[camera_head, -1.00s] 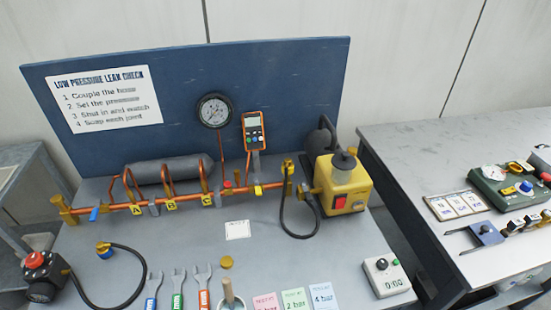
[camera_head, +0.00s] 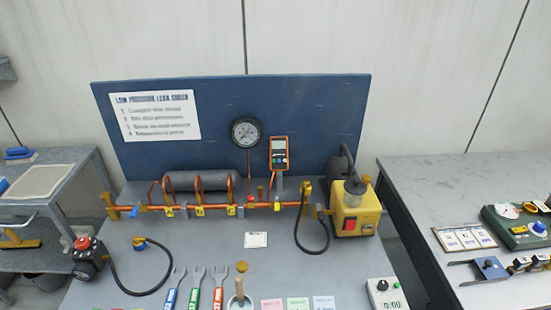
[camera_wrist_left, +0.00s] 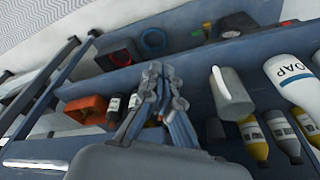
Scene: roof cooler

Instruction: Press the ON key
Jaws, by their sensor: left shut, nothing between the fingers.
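An orange handheld meter (camera_head: 279,154) with a grey screen and several small coloured keys is fixed upright in front of the blue back board, above the copper pipe. Its key labels are too small to read, so I cannot tell which key is ON. My left gripper (camera_wrist_left: 165,72) shows only in the left wrist view, shut and empty, in front of a blue shelf, away from the meter. My right gripper is in neither view.
The bench carries a yellow pump (camera_head: 354,208) with a red switch, a round gauge (camera_head: 245,132), spanners (camera_head: 196,288) and a white timer (camera_head: 386,293). A second bench (camera_head: 420,185) stands right. The wrist view shows shelved bottles (camera_wrist_left: 283,135), a grey mug (camera_wrist_left: 232,95) and an orange box (camera_wrist_left: 86,109).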

